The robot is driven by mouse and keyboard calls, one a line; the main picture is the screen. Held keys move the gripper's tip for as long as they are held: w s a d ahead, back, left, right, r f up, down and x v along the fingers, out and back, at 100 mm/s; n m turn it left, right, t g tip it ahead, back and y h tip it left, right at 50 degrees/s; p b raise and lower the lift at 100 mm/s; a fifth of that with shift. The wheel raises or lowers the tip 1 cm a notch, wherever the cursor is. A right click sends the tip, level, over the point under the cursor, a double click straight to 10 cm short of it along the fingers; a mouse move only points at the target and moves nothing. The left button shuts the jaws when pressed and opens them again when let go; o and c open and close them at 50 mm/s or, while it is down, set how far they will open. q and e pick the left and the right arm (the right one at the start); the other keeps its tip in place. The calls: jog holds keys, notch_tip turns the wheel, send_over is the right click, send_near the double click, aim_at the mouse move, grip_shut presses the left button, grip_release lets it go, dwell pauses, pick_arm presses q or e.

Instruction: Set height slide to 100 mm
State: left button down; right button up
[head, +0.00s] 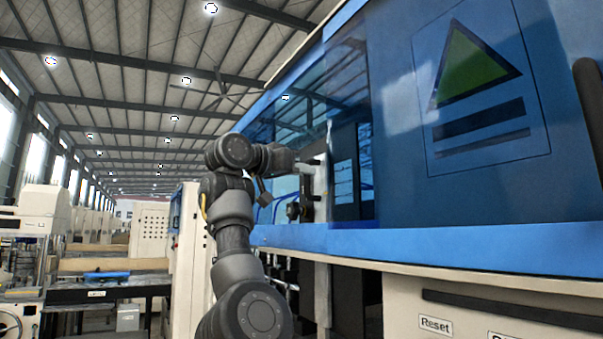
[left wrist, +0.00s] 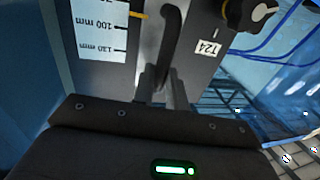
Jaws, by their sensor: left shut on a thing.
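The height slide's scale (left wrist: 100,28) shows in the left wrist view as a white strip, upside down, with labels 100 mm and 110 mm and another cut off at the top edge. An orange pointer (left wrist: 139,15) lies a little above the 100 mm label in the picture, short of lining up with it. A dark curved handle (left wrist: 171,38) stands on the grey plate right of the scale. My left gripper (left wrist: 157,86) is shut on the handle. In the head view my left gripper (head: 311,161) reaches into the machine's opening; the scale is too small to read there. My right gripper is not in view.
The blue machine cover (head: 440,236) with dark window panels fills the right. A tag T24 (left wrist: 207,48) and a black knob (left wrist: 250,13) sit right of the handle, with blue cables (left wrist: 280,40) beyond. A cream cabinet (head: 183,250) stands left of my arm.

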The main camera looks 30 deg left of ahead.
pick_arm(q)
notch_tip(320, 180, up, 2)
jog(key=shift+r, duration=0.1)
jog(key=c, duration=1.4)
grip_release()
